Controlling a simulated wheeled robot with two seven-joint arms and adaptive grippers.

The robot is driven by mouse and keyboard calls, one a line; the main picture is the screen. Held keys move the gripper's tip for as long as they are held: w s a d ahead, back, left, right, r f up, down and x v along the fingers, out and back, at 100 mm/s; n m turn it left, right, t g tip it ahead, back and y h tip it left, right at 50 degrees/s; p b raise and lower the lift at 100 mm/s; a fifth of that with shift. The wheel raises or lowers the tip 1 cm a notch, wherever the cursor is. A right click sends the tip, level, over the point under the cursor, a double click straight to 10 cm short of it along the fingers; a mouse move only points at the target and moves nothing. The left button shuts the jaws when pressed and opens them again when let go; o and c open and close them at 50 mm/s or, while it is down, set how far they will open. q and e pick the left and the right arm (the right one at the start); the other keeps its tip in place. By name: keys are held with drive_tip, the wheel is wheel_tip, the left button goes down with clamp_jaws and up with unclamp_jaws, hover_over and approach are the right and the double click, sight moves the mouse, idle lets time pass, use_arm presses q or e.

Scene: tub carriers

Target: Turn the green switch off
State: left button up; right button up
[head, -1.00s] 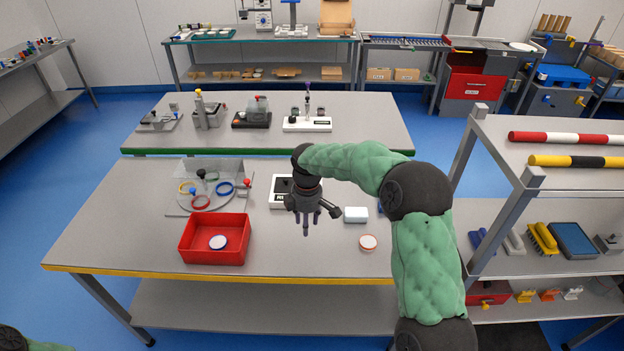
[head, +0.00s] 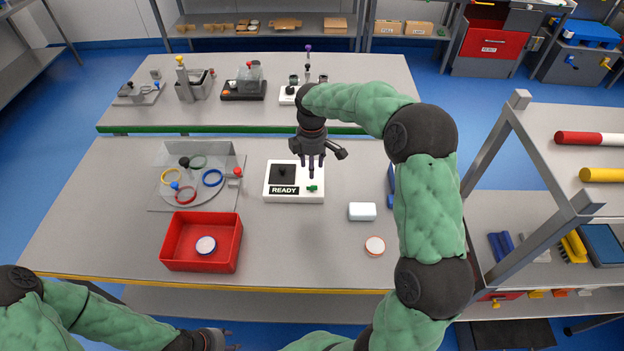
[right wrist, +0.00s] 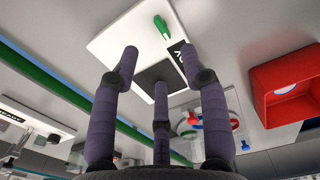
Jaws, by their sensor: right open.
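The green switch (head: 312,188) is a small green lever at the right of a white control box (head: 306,196) on the near table. The box also has a black square with a dark knob and a label reading READY. In the right wrist view the green switch (right wrist: 161,27) shows beyond the fingertips. My right gripper (head: 312,174) is open and empty, its fingers pointing down above the box, just behind the switch in the head view; I see no contact. My left gripper (head: 232,340) is at the bottom edge, in front of the table; its finger opening is unclear.
A red tray (head: 170,250) holding a white disc and a round plate with coloured rings (head: 165,172) stand left of the box. A white block (head: 362,211) and another disc (head: 375,246) lie to its right. A shelf (head: 540,180) stands at the right.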

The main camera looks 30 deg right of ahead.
sight(312, 188)
wheel_tip(312, 188, down, 9)
drive_tip(key=shift+r+b, duration=0.1)
drive_tip(key=shift+b, duration=0.7)
clamp_jaws()
